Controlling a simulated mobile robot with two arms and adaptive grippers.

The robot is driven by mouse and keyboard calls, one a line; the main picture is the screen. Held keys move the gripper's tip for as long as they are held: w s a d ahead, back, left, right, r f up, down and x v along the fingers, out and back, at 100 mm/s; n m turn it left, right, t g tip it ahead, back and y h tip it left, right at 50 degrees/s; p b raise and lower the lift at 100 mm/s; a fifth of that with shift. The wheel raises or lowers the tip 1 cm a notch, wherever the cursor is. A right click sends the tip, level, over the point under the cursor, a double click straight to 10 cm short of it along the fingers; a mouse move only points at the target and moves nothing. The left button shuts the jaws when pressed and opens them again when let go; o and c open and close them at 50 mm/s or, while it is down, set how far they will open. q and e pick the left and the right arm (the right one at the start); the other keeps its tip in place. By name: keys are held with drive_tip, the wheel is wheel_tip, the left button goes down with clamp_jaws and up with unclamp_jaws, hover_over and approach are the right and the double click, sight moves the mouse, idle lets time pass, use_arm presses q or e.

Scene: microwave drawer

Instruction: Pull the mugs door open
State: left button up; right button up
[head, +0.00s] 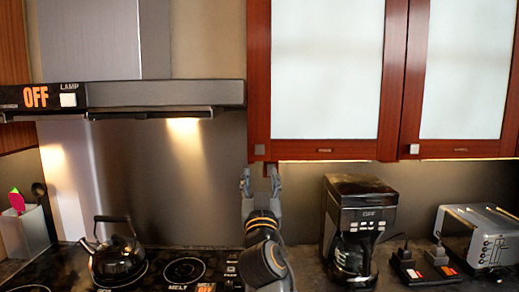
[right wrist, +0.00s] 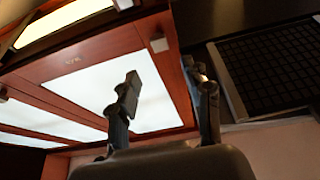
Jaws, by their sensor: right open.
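Two shut wall-cabinet doors with reddish wood frames and pale frosted panels hang at the upper right of the head view, a left door (head: 326,70) and a right door (head: 466,70). Each has a small label too small to read, so I cannot tell which is the mugs door. The left door has a small square knob (head: 259,150) at its lower left corner; the right door has one too (head: 414,149). My right gripper (head: 260,178) is open and upright, just below the left door's knob and apart from it. In the right wrist view, a knob (right wrist: 159,45) lies beyond the open fingers.
The range hood (head: 170,94) is left of the cabinet. Below are a kettle (head: 118,255) on the stove, a coffee maker (head: 354,220) right of my arm, and a toaster (head: 483,238). Space before the doors looks clear.

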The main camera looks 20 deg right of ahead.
sight(260, 150)
drive_tip(key=p+x, duration=0.3)
drive_tip(key=x, duration=0.7)
drive_tip(key=shift+p, duration=0.35)
drive_tip(key=shift+w+d, duration=0.15)
drive_tip(key=shift+w, duration=0.35)
drive_tip(key=shift+c, duration=0.4)
clamp_jaws()
